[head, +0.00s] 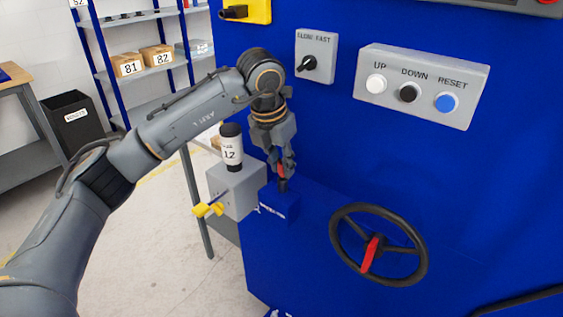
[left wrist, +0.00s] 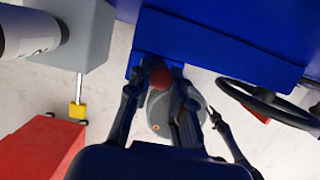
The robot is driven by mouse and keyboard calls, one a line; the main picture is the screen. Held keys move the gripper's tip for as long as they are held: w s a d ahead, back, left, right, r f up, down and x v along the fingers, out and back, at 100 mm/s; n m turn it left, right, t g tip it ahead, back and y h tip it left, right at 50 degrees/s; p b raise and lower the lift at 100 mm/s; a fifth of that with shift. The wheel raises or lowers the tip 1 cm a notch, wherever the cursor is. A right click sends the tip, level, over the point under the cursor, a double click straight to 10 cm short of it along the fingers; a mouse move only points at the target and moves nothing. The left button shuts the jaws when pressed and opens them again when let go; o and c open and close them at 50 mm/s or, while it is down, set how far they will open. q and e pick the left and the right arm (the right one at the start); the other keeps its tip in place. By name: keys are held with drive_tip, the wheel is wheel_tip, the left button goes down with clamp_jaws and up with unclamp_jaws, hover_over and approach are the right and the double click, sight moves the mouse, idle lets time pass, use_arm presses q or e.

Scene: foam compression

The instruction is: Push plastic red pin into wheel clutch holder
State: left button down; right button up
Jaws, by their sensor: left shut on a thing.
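My left gripper (head: 282,168) points down at the front of the blue machine, its fingers closed around the red pin (head: 281,171). In the left wrist view the pin's round red top (left wrist: 160,77) shows between the two fingers (left wrist: 158,92). Directly below the pin in the head view is a small dark holder (head: 283,186) on top of a blue block (head: 280,206). The fingers hide much of the pin, so I cannot tell how deep it sits. The black handwheel (head: 348,265) with a red handle (head: 370,254) is to the right. My right gripper is not in view.
A grey box (head: 238,190) with a yellow knob (head: 207,209) and a labelled bottle (head: 231,148) on top stands close left of my gripper. A button panel (head: 424,86) and a speed switch (head: 315,57) are above right.

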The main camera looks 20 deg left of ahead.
use_arm(q)
drive_tip(key=shift+f+b, duration=0.35)
drive_tip(key=shift+f, duration=0.25)
drive_tip(key=c, duration=1.1)
unclamp_jaws()
drive_tip(key=shift+r, duration=0.15)
drive_tip(key=shift+r, duration=0.15)
drive_tip(key=shift+r+p, duration=1.95)
drive_tip(key=shift+r, duration=0.8)
